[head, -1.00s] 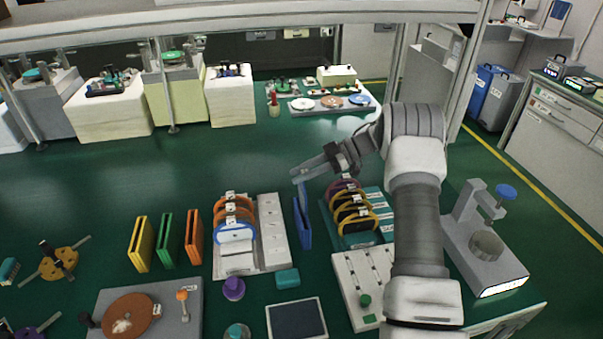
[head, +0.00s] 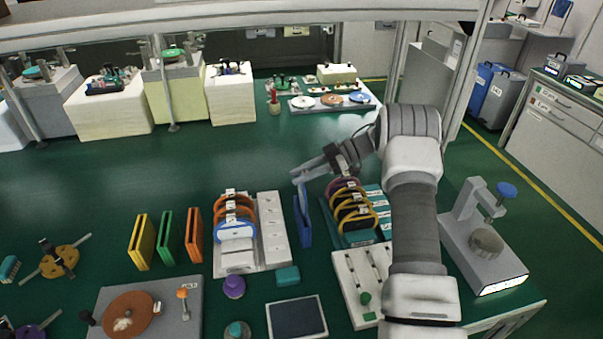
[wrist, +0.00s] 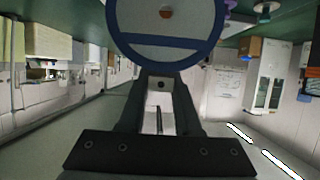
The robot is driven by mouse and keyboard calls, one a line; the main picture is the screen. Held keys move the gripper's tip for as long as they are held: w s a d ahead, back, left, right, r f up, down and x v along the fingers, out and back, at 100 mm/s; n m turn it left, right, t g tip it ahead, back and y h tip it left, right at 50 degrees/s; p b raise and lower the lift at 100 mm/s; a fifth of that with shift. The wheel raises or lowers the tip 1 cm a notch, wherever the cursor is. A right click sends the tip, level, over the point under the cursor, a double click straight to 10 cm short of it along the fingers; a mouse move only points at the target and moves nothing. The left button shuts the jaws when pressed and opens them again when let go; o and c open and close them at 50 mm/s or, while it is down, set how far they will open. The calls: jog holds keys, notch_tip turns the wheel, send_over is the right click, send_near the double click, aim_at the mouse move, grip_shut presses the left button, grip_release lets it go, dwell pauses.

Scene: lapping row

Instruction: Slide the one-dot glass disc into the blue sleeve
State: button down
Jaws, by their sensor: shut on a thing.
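My gripper (wrist: 160,100) is shut on a clear glass disc with a blue rim (wrist: 168,52). The wrist view shows a small orange mark on the disc and a blue band across it; the top of the disc is cut off. In the head view my gripper (head: 300,176) is right above the narrow blue sleeve (head: 304,228), which stands upright on the green table. The disc shows there only as a thin blue edge that merges with the sleeve, so I cannot tell whether it has entered the slot.
A white rack (head: 272,225) with orange-rimmed discs and one blue-rimmed disc stands left of the sleeve. A teal rack (head: 372,237) with purple and yellow-rimmed discs stands close on its right. Yellow (head: 141,242), green (head: 166,238) and orange (head: 194,236) sleeves stand further left.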

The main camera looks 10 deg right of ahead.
aim_at(301, 193)
jog(key=shift+f+b, duration=1.2)
jog(key=shift+f, duration=1.55)
jog(key=shift+r, duration=0.2)
jog(key=shift+r+p, duration=2.05)
jog(key=shift+r, duration=0.7)
jog(key=shift+p, duration=0.3)
jog(key=shift+f+b, duration=1.1)
jog(key=shift+f, duration=1.2)
